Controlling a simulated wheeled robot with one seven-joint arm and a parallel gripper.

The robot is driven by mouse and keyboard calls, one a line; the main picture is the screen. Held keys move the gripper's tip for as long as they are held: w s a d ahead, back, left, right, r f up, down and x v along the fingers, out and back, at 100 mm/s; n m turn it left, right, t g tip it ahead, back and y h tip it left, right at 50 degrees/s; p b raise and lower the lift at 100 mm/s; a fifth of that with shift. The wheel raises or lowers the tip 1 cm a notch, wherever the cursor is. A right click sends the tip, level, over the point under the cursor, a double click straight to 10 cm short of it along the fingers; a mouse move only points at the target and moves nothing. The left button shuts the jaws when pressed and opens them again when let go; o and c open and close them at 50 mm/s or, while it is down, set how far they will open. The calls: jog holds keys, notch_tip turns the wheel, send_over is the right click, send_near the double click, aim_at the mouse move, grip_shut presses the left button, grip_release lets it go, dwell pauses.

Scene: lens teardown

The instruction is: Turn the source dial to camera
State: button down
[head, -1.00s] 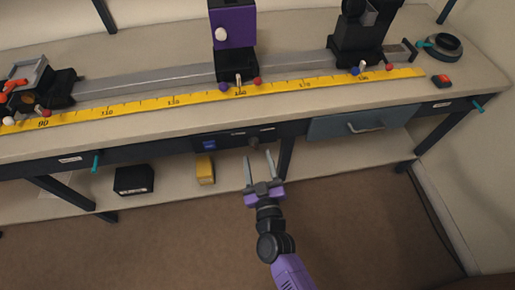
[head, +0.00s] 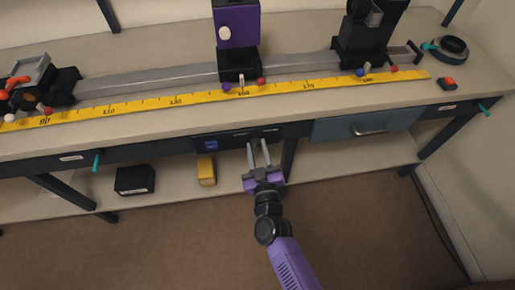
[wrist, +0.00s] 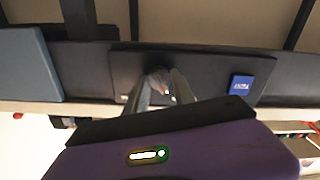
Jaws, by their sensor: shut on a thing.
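The source dial (wrist: 158,77) is a small round knob on the front of a dark control panel (wrist: 210,72) under the bench top. My gripper (head: 259,147) reaches the panel (head: 226,142) from the front. In the wrist view, its two grey fingers are shut on the dial, one on each side. The fingers cover most of the dial, so its pointer and setting cannot be read. In the head view the fingers hide the dial.
A blue labelled part (wrist: 241,84) sits beside the dial on the panel. A blue-grey drawer (head: 365,126) with a handle is to the right. A yellow box (head: 206,170) and black box (head: 135,181) stand on the lower shelf. The floor in front is clear.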

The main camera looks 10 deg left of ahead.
jog(key=shift+m, duration=0.3)
jog(key=m, duration=0.5)
jog(key=m+b, duration=0.1)
jog(key=m, duration=0.5)
jog(key=shift+m, duration=0.3)
dwell(0.4)
jog(key=c, duration=1.1)
grip_release()
jog(key=shift+o, duration=0.2)
jog(key=v, duration=0.7)
jog(key=shift+s+d+p, duration=0.2)
jog(key=shift+s+p, duration=0.1)
jog(key=shift+s, duration=0.1)
jog(key=shift+a, duration=0.1)
